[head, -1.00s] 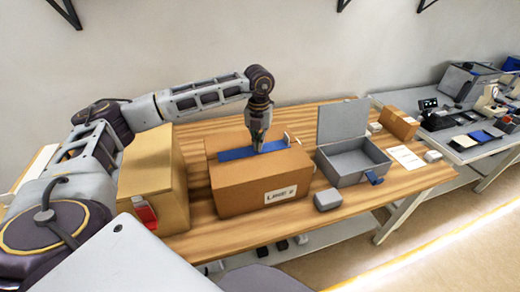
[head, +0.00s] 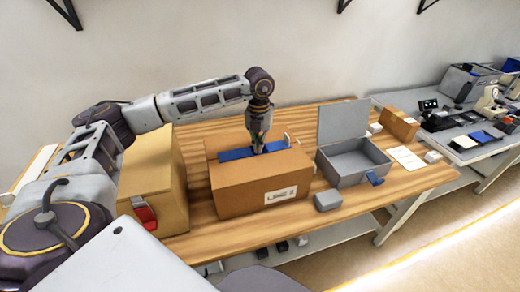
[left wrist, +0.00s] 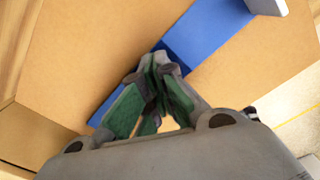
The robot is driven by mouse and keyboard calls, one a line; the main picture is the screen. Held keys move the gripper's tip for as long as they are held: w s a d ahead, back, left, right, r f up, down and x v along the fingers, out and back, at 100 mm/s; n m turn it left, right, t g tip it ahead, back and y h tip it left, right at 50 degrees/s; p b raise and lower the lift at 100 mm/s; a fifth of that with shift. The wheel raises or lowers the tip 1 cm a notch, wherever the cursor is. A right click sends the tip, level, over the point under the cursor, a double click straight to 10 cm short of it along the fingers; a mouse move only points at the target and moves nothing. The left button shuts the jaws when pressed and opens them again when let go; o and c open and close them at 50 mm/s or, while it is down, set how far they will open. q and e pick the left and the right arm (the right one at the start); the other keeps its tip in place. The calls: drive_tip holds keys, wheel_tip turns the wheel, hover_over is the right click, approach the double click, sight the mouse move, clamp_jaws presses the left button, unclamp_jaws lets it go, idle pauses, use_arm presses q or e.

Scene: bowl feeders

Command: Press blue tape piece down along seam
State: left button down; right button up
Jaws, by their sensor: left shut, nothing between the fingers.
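The cardboard box (head: 240,187) stands on the wooden table, with a "LINE 2" label on its front. A blue tape piece (head: 235,154) lies along the seam on its top, and it also shows in the left wrist view (left wrist: 205,35). My left gripper (head: 257,150) points down over the tape, its fingertips at or just above it. In the left wrist view the fingertips (left wrist: 155,62) are together over the blue strip, with nothing between them, and hide part of it. Whether they touch the tape I cannot tell. My right gripper is not in view.
A larger tan box (head: 155,190) with a red latch stands at the left. A smaller brown box (head: 399,123) and white paper (head: 405,158) lie farther right.

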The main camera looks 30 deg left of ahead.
sight(273, 146)
use_arm(q)
drive_tip(key=shift+w+d, duration=0.1)
drive_tip(key=shift+d, duration=0.05)
drive_tip(key=shift+w+d+f, duration=0.1)
drive_tip(key=shift+w+d, duration=0.65)
drive_tip(key=shift+w, duration=0.1)
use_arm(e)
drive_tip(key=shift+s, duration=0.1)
use_arm(q)
drive_tip(key=shift+w+d, duration=0.1)
drive_tip(key=shift+w+d, duration=0.55)
drive_tip(key=shift+w, duration=0.1)
drive_tip(key=shift+w+d, duration=0.2)
drive_tip(key=shift+w, duration=0.2)
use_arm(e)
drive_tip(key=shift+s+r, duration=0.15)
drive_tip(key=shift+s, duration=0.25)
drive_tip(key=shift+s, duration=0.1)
